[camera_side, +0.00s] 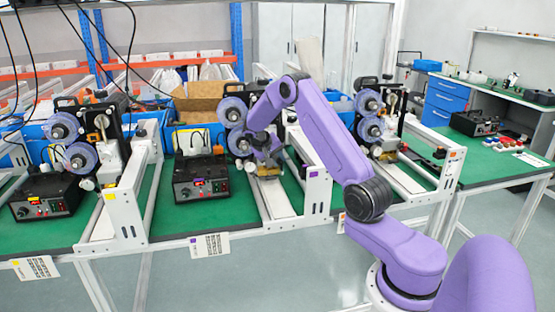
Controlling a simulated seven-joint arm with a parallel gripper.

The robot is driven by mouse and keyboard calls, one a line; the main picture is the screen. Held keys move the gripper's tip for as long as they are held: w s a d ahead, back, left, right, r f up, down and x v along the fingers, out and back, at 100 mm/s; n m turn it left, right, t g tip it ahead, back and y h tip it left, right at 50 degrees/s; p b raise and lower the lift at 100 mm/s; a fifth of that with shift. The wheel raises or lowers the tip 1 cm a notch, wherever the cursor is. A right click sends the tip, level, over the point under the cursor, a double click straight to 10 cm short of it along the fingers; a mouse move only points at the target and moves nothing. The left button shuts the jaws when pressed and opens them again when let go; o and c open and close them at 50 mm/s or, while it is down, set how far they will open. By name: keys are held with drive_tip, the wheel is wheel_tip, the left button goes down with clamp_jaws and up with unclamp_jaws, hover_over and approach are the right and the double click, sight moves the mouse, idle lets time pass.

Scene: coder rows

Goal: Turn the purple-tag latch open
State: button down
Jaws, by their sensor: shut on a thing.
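The purple-tag coder (232,112) stands at the middle station, with two bluish-clear reels on its left side. A purple tag (312,174) is on the white frame beside it, and another purple tag (194,249) marks the sign on the table's front edge. My gripper (258,158) is at the lower right of this coder, close to its reels and the print unit. It is shut on a small part there, which I take to be the purple-tag latch. The latch is hidden by my gripper and wrist, so its angle cannot be told.
A black control box (201,178) stands left of the middle coder. Similar coders stand at the yellow-tag station (80,145) on the left and the orange-tag station (375,125) on the right. White frames rise between them. Green table (165,215) is bare in front.

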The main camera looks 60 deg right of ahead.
idle(0.4)
drive_tip(key=c, duration=0.9)
unclamp_jaws()
drive_tip(key=v, duration=1.7)
drive_tip(key=shift+a+r, duration=0.15)
drive_tip(key=shift+a, duration=0.05)
